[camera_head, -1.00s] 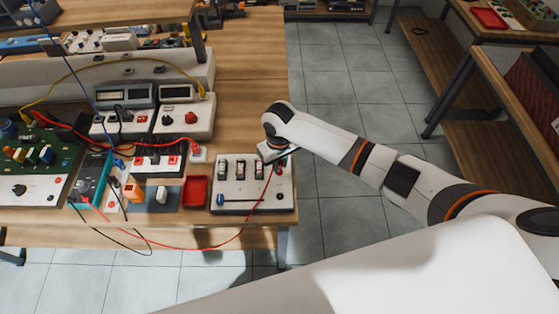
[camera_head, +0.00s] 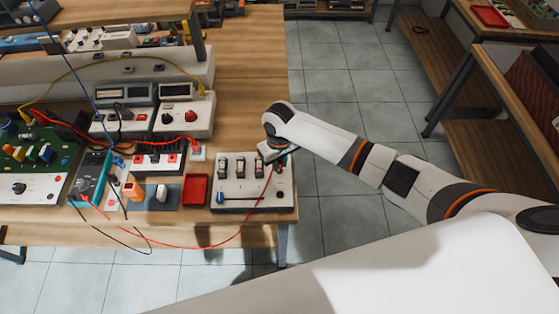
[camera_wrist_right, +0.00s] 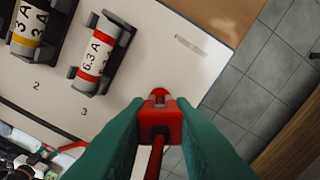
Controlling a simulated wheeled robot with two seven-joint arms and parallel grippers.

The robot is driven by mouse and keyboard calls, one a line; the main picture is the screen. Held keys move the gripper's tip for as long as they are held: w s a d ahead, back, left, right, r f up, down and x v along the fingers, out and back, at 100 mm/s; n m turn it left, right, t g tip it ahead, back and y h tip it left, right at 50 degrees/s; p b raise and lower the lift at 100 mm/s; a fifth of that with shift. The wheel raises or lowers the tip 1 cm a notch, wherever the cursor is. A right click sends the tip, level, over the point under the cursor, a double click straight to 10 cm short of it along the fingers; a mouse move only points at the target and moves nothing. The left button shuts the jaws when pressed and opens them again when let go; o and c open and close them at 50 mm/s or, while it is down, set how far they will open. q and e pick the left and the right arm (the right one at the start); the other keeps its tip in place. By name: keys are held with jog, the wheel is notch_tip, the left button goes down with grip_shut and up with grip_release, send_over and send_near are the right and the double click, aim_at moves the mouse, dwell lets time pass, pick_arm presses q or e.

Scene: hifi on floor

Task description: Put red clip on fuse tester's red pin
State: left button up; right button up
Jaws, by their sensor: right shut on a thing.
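The fuse tester (camera_head: 228,201) is a white box with several fuses on top, at the right end of the bench. It also fills the upper part of the right wrist view (camera_wrist_right: 165,50), with fuse labels such as 6.3 A. My right gripper (camera_head: 270,161) is over its far right part. In the wrist view its green fingers (camera_wrist_right: 160,122) are shut on the red clip (camera_wrist_right: 161,121), whose red lead runs back between them. A rounded red tip (camera_wrist_right: 160,93), apparently the red pin, shows just beyond the clip's front. I cannot tell whether they touch. My left gripper is out of view.
The red lead (camera_head: 239,234) loops over the bench's front edge to the teal multimeter (camera_head: 91,178). A red tray (camera_head: 195,190) lies left of the tester. Other devices crowd the bench to the left. Open tiled floor (camera_head: 345,225) lies to the right.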

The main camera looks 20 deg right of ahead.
jog(key=shift+f, duration=0.45)
dwell(0.3)
jog(key=o, duration=0.9)
notch_tip(320, 180, up, 12)
jog(key=shift+b, duration=0.85)
